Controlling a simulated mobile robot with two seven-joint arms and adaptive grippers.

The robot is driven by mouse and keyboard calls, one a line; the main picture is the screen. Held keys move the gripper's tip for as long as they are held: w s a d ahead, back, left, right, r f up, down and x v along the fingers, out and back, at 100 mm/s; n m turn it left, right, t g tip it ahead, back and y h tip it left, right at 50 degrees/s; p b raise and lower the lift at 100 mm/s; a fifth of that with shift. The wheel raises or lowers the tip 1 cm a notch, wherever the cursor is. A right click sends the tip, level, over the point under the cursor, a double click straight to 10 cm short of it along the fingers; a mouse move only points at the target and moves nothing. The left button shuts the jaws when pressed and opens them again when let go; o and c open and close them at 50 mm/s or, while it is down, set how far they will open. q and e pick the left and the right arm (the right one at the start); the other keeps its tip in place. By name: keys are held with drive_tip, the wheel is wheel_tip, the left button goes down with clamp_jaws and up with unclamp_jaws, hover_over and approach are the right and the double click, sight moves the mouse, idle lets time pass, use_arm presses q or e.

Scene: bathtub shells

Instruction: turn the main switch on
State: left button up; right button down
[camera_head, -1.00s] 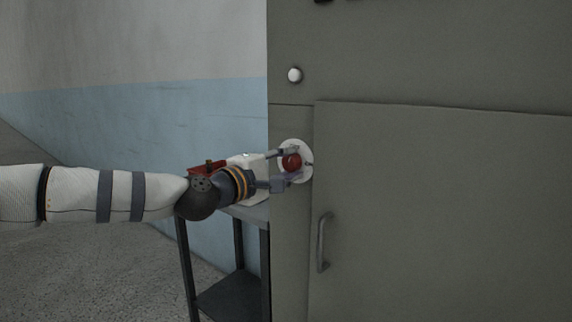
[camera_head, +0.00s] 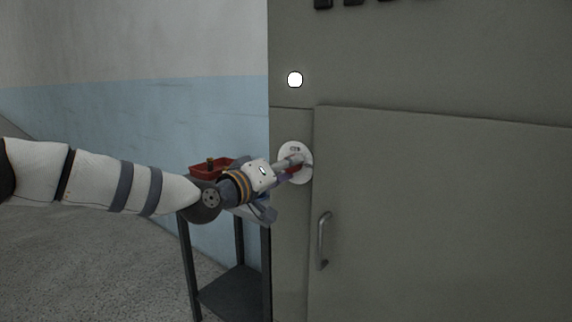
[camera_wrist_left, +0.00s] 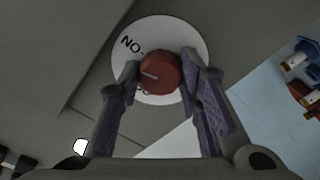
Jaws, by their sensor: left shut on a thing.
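The main switch is a red knob (camera_wrist_left: 160,73) on a round white plate (camera_head: 296,150) on the grey cabinet's left strip. In the left wrist view the plate (camera_wrist_left: 187,35) shows partly hidden dark lettering, and the knob has a pale mark line. My left gripper (camera_wrist_left: 158,82) is shut on the knob, with one finger on either side of it. In the head view the left gripper (camera_head: 293,165) reaches the plate from the left, rolled at a slant, and covers most of the knob. A round lamp (camera_head: 295,79) above the switch is bright white. My right gripper is not in view.
The grey cabinet (camera_head: 440,200) fills the right side, with a door handle (camera_head: 323,240) below and right of the switch. Bare floor lies to the left.

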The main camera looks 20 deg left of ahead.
use_arm(q)
drive_tip(key=shift+r+m+p, duration=0.2)
drive_tip(key=shift+m+p, duration=0.2)
drive_tip(key=shift+m, duration=1.1)
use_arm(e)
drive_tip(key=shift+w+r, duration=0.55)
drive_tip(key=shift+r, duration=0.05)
use_arm(q)
drive_tip(key=shift+a, duration=0.1)
drive_tip(key=o, duration=1.1)
drive_tip(key=shift+f, duration=0.1)
drive_tip(key=shift+o, duration=0.2)
drive_tip(key=v, duration=1.2)
